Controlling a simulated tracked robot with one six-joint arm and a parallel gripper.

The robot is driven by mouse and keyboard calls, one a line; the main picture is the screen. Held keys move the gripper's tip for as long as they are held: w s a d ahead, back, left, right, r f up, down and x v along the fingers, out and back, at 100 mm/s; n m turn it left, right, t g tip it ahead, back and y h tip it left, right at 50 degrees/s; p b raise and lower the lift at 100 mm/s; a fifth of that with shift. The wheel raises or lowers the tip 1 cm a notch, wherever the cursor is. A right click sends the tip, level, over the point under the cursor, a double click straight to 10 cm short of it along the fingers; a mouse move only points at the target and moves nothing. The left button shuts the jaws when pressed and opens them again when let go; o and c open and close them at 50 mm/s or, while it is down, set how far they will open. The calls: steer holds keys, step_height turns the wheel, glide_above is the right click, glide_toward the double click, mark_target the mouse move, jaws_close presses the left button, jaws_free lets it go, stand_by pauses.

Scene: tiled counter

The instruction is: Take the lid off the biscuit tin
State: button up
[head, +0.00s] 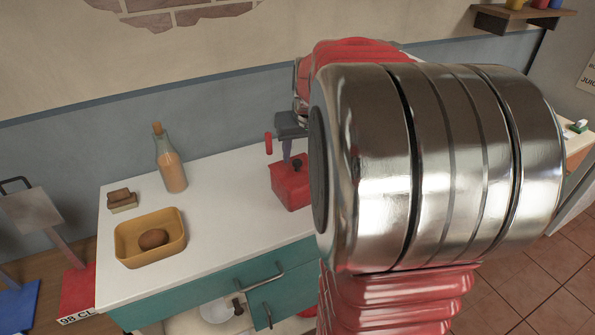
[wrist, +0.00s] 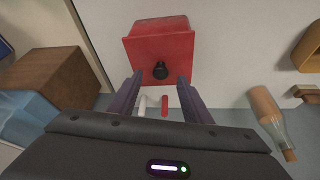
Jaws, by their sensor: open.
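The red biscuit tin (head: 292,193) stands on the white counter, partly hidden by my arm in the head view. Its red lid (wrist: 141,52) is on and has a black knob (wrist: 161,71) in the middle. The knob also shows in the head view (head: 297,164). My gripper (wrist: 160,79) is open, with its two dark fingers on either side of the knob in the wrist view and nothing held. In the head view, the dark gripper (head: 290,125) is above the tin, apart from it.
A yellow tray (head: 122,235) holding a brown round item (head: 153,239), a small sponge-like block (head: 122,200) and a bottle (head: 169,165) stand left on the counter. A small red rod (head: 268,143) shows near the tin. The counter between bottle and tin is clear.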

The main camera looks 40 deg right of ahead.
mark_target(298, 162)
steer(key=shift+x, duration=1.95)
steer(key=shift+a, duration=0.1)
steer(key=shift+c, duration=0.4)
jaws_close()
